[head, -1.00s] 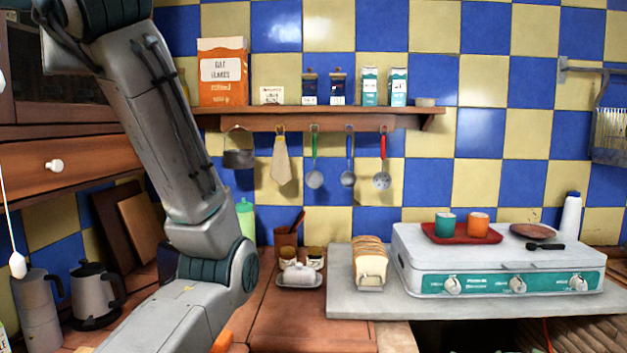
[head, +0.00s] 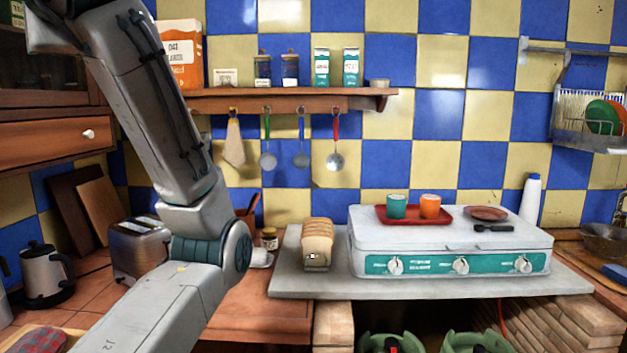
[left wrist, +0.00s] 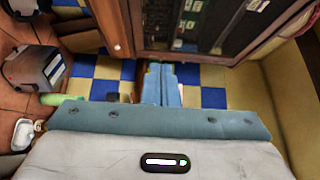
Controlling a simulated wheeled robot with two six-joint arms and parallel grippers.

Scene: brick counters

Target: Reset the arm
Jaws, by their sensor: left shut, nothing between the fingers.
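My left arm (head: 190,190) comes in from the left in the head view and bends at an elbow in front of the counter. Its gripper is outside that view. In the left wrist view my left gripper (left wrist: 160,72) has its two blue fingers together with nothing between them. It points towards a glass-fronted cabinet (left wrist: 200,30) and the blue and cream tiles, and touches nothing that I can see. My right gripper is in neither view.
A toaster (head: 140,250) and a kettle (head: 45,272) stand on the left counter, near my arm. Utensils hang under the shelf (head: 290,100).

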